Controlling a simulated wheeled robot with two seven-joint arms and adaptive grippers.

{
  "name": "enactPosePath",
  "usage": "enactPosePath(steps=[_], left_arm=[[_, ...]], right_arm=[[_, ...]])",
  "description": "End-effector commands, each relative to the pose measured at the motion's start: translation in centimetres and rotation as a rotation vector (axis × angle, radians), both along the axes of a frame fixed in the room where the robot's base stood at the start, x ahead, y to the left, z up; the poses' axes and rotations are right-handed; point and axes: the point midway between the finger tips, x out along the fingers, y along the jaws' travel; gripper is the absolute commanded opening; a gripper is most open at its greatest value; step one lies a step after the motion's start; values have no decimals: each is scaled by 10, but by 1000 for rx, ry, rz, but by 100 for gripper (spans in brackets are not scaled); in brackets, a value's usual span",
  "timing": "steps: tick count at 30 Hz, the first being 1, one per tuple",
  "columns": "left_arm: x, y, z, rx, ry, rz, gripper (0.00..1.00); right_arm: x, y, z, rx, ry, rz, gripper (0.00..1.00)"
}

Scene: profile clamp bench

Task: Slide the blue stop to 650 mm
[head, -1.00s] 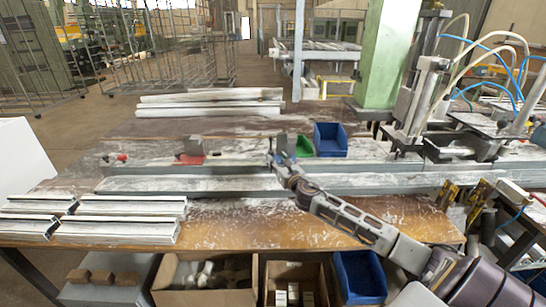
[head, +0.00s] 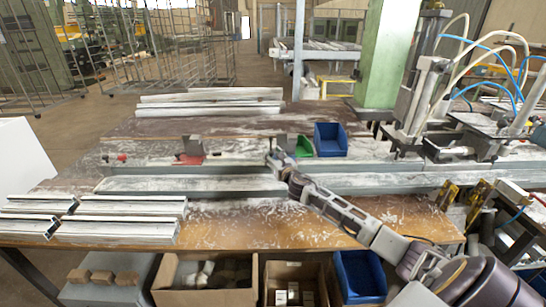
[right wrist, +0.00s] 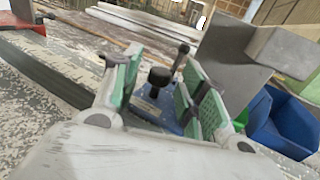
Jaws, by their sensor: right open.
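The blue stop (right wrist: 157,107) shows in the right wrist view, with a black knob (right wrist: 160,78) on top and a grey upright block (right wrist: 232,55) to its right. My right gripper (right wrist: 163,85) is open, its green-padded fingers on either side of the knob. A gap shows between knob and pads. In the head view, my right gripper (head: 272,157) is at the rail (head: 235,162) and hides most of the stop. Only its grey upper part (head: 287,142) shows there. My left gripper is not in view. I cannot read a scale.
A red stop (head: 190,158) with a grey plate sits further left on the rail. Metal profiles (head: 120,230) lie at the front left. A clamp machine (head: 420,110) stands at the right.

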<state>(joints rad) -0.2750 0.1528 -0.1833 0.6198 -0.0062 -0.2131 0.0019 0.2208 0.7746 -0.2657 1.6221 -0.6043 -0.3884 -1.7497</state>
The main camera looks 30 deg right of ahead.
Motion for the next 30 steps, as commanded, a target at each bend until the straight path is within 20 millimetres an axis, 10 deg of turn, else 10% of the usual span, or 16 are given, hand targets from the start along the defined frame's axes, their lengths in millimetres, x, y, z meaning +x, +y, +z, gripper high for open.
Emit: enactPosePath(steps=[6, 16, 30], left_arm=[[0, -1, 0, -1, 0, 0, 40], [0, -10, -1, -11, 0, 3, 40], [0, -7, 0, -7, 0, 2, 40]], right_arm=[[0, 0, 0, 0, 0, 0, 42], [0, 0, 0, 0, 0, 0, 0], [-4, -6, -1, -3, 1, -1, 0]])
